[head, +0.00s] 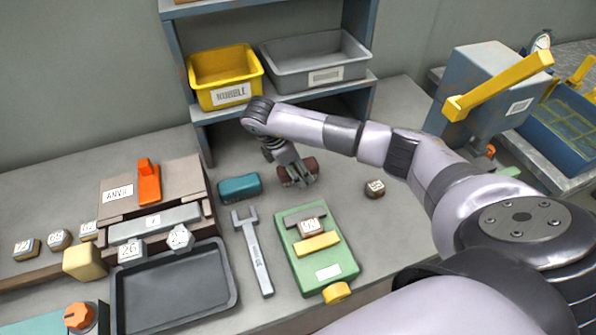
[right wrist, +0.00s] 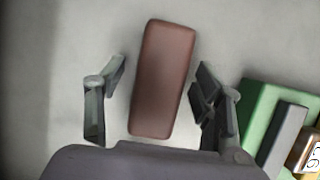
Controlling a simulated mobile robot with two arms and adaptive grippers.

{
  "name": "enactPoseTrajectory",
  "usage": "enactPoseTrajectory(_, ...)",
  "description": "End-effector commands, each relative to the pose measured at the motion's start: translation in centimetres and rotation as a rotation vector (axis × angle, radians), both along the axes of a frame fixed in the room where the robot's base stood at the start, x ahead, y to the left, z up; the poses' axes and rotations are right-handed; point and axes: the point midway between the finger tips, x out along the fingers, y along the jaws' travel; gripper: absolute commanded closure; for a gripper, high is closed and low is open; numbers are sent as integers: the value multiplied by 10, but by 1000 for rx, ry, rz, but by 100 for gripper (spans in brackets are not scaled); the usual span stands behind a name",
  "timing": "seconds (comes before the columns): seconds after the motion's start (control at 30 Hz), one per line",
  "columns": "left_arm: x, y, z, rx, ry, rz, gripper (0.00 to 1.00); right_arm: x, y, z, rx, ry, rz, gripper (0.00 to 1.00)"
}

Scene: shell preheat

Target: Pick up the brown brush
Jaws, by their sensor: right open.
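The brown brush (head: 286,182) lies on the workbench below the shelf in the head view, partly hidden behind my right gripper (head: 299,176). In the right wrist view the brush (right wrist: 162,80) is a reddish-brown block with rounded edges. It lies lengthwise between the two fingers of my right gripper (right wrist: 159,95). The fingers are open, one on each side, with a visible gap to the brush on both sides. My left gripper is not in view.
A teal block (head: 239,187) lies just left of the brush. A green fixture (head: 342,262) and a wrench (head: 254,252) are nearer the front. A small labelled piece (head: 375,189) lies to the right. The shelf (head: 285,111) with yellow and grey bins stands behind.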

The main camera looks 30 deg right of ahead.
Motion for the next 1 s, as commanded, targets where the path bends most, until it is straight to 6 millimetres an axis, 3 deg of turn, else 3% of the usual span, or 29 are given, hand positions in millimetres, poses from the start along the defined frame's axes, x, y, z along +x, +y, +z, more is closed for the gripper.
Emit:
enactPoseTrajectory(0.47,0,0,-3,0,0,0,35,0,0,-3,0,0,0,38)
enactPoseTrajectory(1.0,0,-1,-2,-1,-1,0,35,0,0,-3,0,0,0,74)
